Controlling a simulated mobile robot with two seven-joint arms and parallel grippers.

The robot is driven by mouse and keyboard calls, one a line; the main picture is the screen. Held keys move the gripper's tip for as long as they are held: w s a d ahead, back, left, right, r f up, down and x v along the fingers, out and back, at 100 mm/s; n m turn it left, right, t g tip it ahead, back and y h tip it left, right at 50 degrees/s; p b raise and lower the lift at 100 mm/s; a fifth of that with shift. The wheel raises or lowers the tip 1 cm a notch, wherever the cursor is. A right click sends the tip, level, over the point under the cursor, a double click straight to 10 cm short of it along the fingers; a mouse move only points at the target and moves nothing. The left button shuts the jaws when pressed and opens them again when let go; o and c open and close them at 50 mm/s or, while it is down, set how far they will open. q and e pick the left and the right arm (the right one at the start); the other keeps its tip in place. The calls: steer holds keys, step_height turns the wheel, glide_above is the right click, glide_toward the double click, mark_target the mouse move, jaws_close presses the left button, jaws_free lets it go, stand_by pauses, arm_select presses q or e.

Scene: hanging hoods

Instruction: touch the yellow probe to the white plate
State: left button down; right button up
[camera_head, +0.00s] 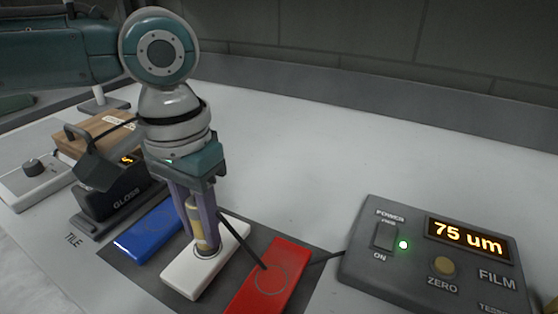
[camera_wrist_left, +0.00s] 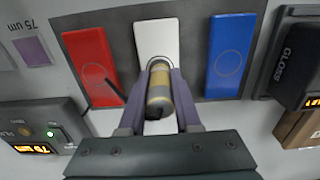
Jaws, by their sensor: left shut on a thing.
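My left gripper (camera_head: 199,226) is shut on the yellow probe (camera_head: 198,232), which stands roughly upright between the purple fingers. The probe's tip is at the circle marked on the white plate (camera_head: 180,277); it looks to be touching, though the fingers and probe hide part of the contact. The left wrist view shows the probe (camera_wrist_left: 160,92) over the near part of the white plate (camera_wrist_left: 157,38). A black cable runs from the probe. The film gauge (camera_head: 432,262) reads "75 um", with its green light lit. My right gripper is not in view.
A blue plate (camera_head: 150,229) and a red plate (camera_head: 270,278) flank the white one on a dark mat (camera_head: 118,264). The gloss meter (camera_head: 112,197) and a wooden block (camera_head: 92,134) stand at left. The table behind the plates is clear.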

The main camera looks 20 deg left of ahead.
arm_select(q)
steer(key=shift+a+f+p, duration=0.1)
steer(key=shift+f+p, duration=0.05)
steer(key=shift+p, duration=0.15)
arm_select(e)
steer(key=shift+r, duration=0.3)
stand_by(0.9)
arm_select(q)
step_height(320, 180, up, 7)
steer(key=p, duration=0.9)
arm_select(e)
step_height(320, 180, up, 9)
